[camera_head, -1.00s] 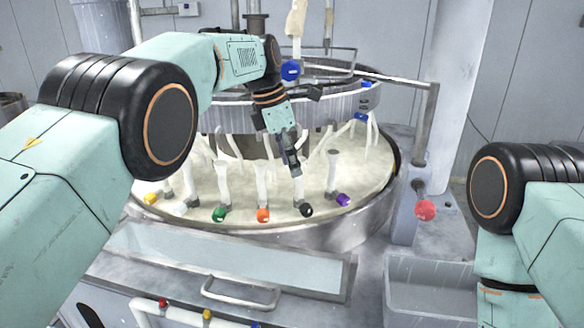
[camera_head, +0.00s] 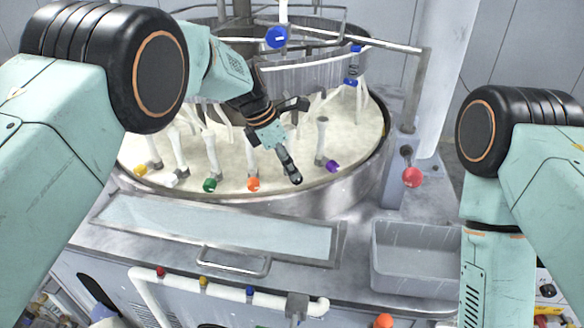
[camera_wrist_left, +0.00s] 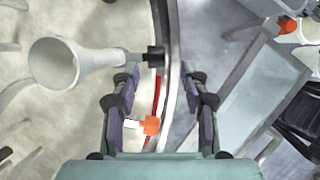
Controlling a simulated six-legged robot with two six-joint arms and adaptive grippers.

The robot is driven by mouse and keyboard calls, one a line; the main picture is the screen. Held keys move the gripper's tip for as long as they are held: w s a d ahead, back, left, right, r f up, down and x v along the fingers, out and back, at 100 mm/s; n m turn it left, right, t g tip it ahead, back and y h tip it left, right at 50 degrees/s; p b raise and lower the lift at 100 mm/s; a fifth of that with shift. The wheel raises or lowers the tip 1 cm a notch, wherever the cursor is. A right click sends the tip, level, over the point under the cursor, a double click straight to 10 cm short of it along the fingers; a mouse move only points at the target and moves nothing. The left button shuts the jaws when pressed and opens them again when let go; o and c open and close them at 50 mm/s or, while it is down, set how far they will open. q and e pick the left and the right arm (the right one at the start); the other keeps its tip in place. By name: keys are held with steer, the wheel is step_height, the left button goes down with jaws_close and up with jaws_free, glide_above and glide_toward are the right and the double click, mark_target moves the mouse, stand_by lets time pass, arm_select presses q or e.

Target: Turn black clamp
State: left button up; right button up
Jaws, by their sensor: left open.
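The black clamp (camera_wrist_left: 155,56) shows in the left wrist view, on the thin end of a white funnel-shaped tube (camera_wrist_left: 68,63) near the basin rim. My left gripper (camera_wrist_left: 163,80) is open, its two fingers apart. The clamp lies just ahead of the fingertips, closer to the left finger, and no grip on it shows. In the head view my left gripper (camera_head: 290,172) points down at the basin's front rim, between the orange clamp (camera_head: 253,184) and the purple clamp (camera_head: 332,166). It hides the black clamp there. My right gripper is out of view.
White, green (camera_head: 209,185) and yellow (camera_head: 140,169) clamps line the basin's front rim (camera_head: 220,199). A red ball (camera_head: 411,177) is at the right post. A metal handle (camera_head: 232,262) and a grey bin (camera_head: 414,258) are in front. The orange clamp shows close below in the wrist view (camera_wrist_left: 151,125).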

arm_select(q)
steer(key=shift+w+x, duration=0.2)
steer(key=shift+x, duration=0.7)
steer(key=shift+w+x, duration=0.15)
steer(key=shift+x, duration=0.75)
steer(key=shift+s+a+r, duration=0.15)
steer(key=shift+s+r, duration=0.05)
steer(key=shift+s, duration=0.2)
steer(key=shift+c, duration=0.8)
steer(key=shift+w+f, duration=0.15)
steer(key=shift+w, duration=0.2)
steer(key=c, duration=0.6)
jaws_close()
